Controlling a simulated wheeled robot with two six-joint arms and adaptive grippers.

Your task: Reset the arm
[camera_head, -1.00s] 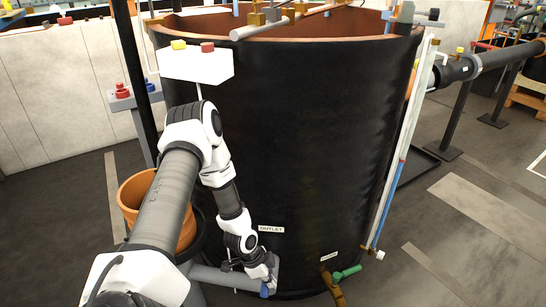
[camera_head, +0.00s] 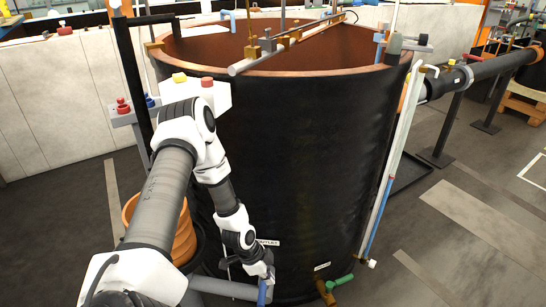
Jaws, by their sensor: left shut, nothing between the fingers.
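My left arm (camera_head: 165,195) comes in from the lower left and reaches down along the front of the black tank (camera_head: 310,160). My left gripper (camera_head: 264,278) is at its end, low by the tank's foot. It is shut and empty. It is close to a blue handle (camera_head: 262,293) on the grey outlet pipe (camera_head: 222,288); I cannot tell whether they touch. The arm partly covers the outlet label (camera_head: 269,243). My right gripper is out of view.
An orange pot (camera_head: 184,238) stands behind my arm. A white box (camera_head: 208,95) with yellow and red buttons is beside the upper arm. A green-handled valve (camera_head: 341,281) sits low at right. Clear floor (camera_head: 455,250) lies right of the tank.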

